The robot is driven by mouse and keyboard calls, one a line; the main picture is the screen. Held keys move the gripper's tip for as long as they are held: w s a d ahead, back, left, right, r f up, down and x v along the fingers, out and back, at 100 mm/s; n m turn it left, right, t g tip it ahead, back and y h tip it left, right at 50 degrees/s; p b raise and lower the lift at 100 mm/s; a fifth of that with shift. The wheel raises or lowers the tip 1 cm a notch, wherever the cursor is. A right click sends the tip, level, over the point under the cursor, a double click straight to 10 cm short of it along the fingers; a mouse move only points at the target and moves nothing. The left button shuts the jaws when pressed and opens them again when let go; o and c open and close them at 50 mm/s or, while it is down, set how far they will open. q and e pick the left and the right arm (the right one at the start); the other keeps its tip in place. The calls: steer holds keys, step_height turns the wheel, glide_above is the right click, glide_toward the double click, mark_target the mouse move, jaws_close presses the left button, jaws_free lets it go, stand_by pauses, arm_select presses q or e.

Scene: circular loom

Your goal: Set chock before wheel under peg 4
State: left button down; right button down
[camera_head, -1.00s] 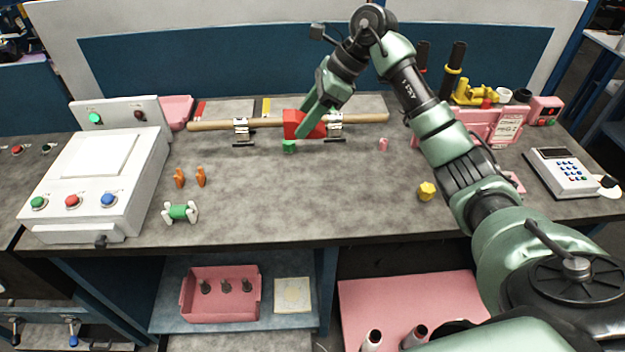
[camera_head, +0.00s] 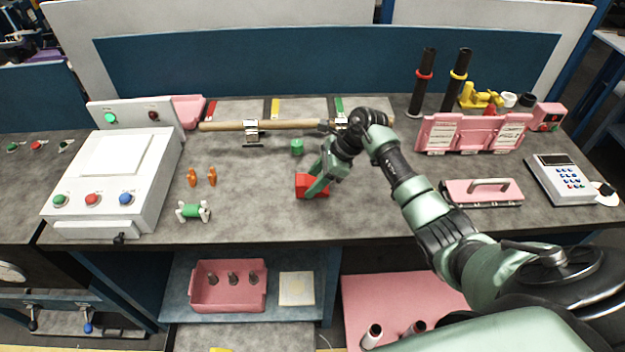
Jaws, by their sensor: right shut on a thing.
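My right gripper (camera_head: 318,187) is shut on a red block (camera_head: 303,184), low over the middle front of the grey bench. I cannot tell whether the block touches the bench top. The gripper hides part of the block. A wooden rod (camera_head: 220,126) lies across two metal holders (camera_head: 251,132) behind it; my arm covers the rod's right end. A small green piece (camera_head: 297,147) sits on the bench between the rod and the red block. I cannot make out which thing is the wheel or peg 4. My left gripper is not in view.
A white control box (camera_head: 110,170) stands at the left. Two orange pieces (camera_head: 192,177) and a green piece with white ends (camera_head: 193,211) lie beside it. A pink handled plate (camera_head: 484,193), a pink rack (camera_head: 470,133) and a keypad (camera_head: 566,175) are at the right.

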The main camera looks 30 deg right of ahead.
steer(key=shift+f, duration=0.2)
steer(key=shift+f, duration=0.2)
steer(key=c, duration=0.8)
jaws_free()
steer(key=shift+o, duration=0.2)
steer(key=shift+r, duration=0.1)
